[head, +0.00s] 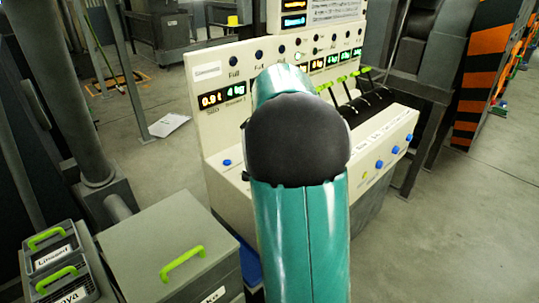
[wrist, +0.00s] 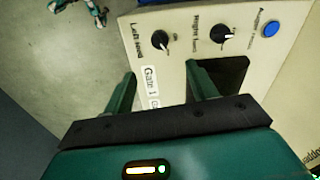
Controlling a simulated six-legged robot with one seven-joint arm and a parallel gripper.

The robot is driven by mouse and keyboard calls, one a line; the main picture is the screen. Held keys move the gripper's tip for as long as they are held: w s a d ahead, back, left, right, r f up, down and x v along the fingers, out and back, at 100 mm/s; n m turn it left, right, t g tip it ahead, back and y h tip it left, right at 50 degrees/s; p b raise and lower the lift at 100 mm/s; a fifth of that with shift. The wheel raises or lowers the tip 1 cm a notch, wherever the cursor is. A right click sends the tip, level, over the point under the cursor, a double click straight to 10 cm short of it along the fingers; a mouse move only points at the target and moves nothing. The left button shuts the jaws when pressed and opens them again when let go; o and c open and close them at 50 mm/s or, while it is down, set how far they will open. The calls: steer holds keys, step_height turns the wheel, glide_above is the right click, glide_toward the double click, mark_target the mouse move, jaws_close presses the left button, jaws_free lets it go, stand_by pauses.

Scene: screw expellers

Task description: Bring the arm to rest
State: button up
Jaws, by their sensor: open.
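My gripper (wrist: 160,72) shows in the wrist view with its two dark green fingers apart and nothing held between them. It is over a cream control panel (wrist: 184,62) with two black knobs, a blue button and a "Gate 1" label. I cannot tell whether the fingers touch the panel. A dark rectangular opening (wrist: 232,72) lies by the right finger. In the head view my teal arm with its dark rounded joint stands in front of the cream control console (head: 222,137), hiding its middle. The gripper is hidden in that view.
Grey lidded boxes with green handles (head: 183,258) and (head: 51,238) stand at the lower left. Several green-tipped levers (head: 346,81) rise from the console. A dark post (head: 93,120) stands at left, an orange-striped barrier (head: 478,85) at right. Open floor (head: 455,215) lies at right.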

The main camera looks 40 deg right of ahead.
steer(key=s+a+r+n+t, duration=0.1)
steer(key=s+a+r+n, duration=0.25)
steer(key=a, duration=0.55)
steer(key=s+a+r+n+t, duration=0.2)
steer(key=a+n, duration=0.2)
steer(key=a, duration=0.4)
steer(key=s+a+f+n+t, duration=0.2)
steer(key=s+a+n, duration=0.7)
steer(key=a, duration=0.5)
steer(key=shift+s+t, duration=0.3)
steer(key=shift+s, duration=0.95)
